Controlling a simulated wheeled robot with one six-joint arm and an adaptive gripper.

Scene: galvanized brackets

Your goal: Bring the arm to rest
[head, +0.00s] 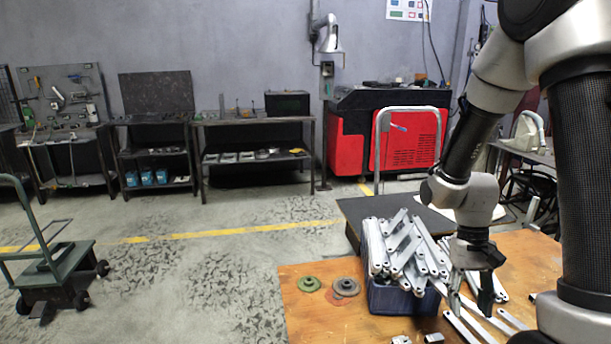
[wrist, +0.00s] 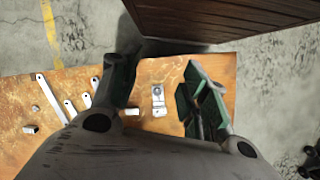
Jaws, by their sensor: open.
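My gripper (head: 470,296) hangs at the end of my arm over the right part of the orange-brown table (head: 312,325), just right of a dark blue bin (head: 390,300). The bin is heaped with grey galvanized brackets (head: 404,247). In the wrist view my gripper's two dark fingers (wrist: 160,82) stand apart with nothing held between them. A small bracket piece (wrist: 158,101) shows on the table between the fingers, below them. How high the fingers are above the table is hard to tell.
Loose long brackets (head: 470,325) and small metal pieces lie near my gripper. A green disc (head: 309,284) and a grey-red disc (head: 346,287) lie left of the bin. A green cart (head: 52,268) stands on the open floor at left. A red-black machine (head: 385,130) stands behind.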

